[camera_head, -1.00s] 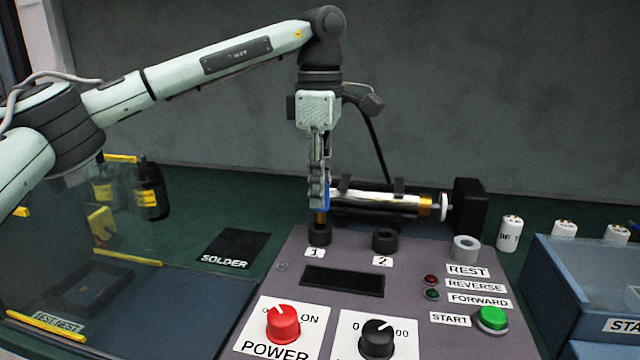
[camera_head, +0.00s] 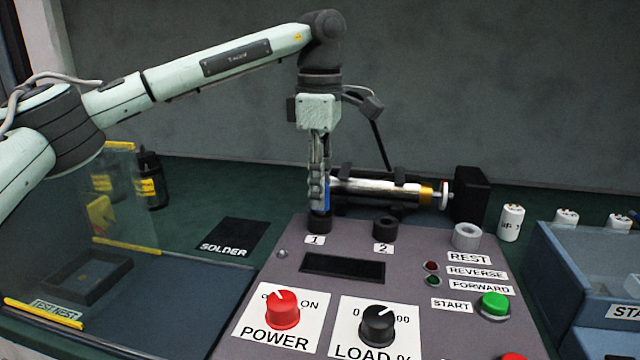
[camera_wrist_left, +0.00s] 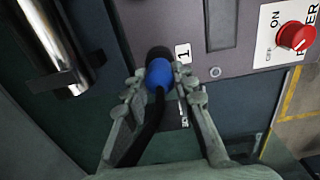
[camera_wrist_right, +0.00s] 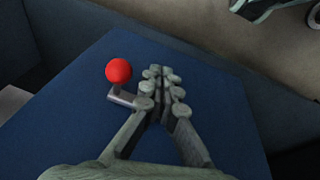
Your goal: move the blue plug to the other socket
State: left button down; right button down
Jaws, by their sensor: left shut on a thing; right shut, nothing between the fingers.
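The blue plug (camera_head: 327,196) is upright at socket 1 (camera_head: 319,223), the black ring above label 1. Its brass tip is hidden, and the plug appears seated in the ring. My left gripper (camera_head: 319,203) points down and is shut on the plug. In the left wrist view the blue plug (camera_wrist_left: 159,74) sits between the fingers, with its black cable running back toward the wrist. Socket 2 (camera_head: 385,228) is an empty black ring to the right. The grey REST socket (camera_head: 466,236) is farther right. My right gripper (camera_wrist_right: 163,84) is shut and empty in the right wrist view.
A metal cylinder (camera_head: 375,190) lies behind the sockets. The panel has a red POWER knob (camera_head: 282,308), a black LOAD knob (camera_head: 378,325) and a green START button (camera_head: 494,305). A blue bin (camera_head: 590,270) stands right. A red ball (camera_wrist_right: 118,71) is beside my right fingers.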

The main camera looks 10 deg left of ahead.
pick_arm(q)
jog(key=shift+f, duration=0.55)
jog(key=c, duration=1.2)
grip_release()
jog(key=shift+f+b, duration=0.1)
jog(key=shift+b, duration=0.2)
jog(key=shift+o, duration=0.2)
